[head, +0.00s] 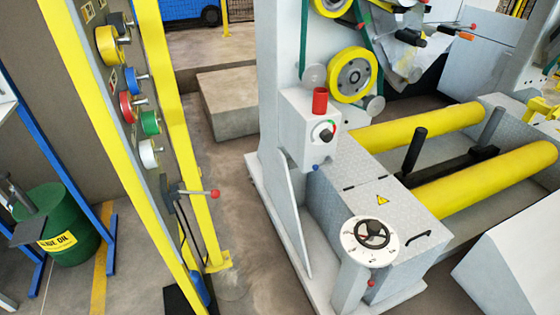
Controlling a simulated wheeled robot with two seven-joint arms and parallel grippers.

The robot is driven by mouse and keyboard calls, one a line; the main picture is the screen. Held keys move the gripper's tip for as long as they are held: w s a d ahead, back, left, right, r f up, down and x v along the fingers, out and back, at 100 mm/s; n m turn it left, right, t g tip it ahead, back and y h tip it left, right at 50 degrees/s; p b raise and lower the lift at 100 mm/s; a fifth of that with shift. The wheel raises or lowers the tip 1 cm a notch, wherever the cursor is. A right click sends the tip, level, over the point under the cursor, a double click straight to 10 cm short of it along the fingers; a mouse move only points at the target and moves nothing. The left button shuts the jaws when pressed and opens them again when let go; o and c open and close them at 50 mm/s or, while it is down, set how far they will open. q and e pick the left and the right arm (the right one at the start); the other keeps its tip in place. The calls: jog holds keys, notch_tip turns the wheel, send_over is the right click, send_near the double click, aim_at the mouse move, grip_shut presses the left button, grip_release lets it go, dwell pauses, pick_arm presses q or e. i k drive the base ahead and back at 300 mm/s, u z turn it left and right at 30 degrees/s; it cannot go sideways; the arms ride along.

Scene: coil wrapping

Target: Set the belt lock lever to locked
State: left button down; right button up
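No part is clearly labelled as the belt lock lever, so I cannot tell for sure which one it is. A thin lever with a red ball knob (215,193) sticks out to the right from the yellow-edged panel. Further back on the machine, a dark lever with an orange-red grip (466,36) points right. A green belt (304,40) runs down the grey machine column beside yellow-rimmed wheels (351,75). A grey control box (308,130) below them carries a dial and a red cylinder. I cannot make out either gripper in the head view.
Tools or rolls in several colours hang on pegs of the panel (118,110). A handwheel (372,233) stands at the front of the machine. Yellow rollers (490,180) lie at right. A green drum (55,225) stands at left. Floor between panel and machine is clear.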

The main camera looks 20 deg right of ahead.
aim_at(328, 159)
jog(key=z, duration=0.2)
jog(key=i, duration=0.95)
jog(key=z, duration=0.85)
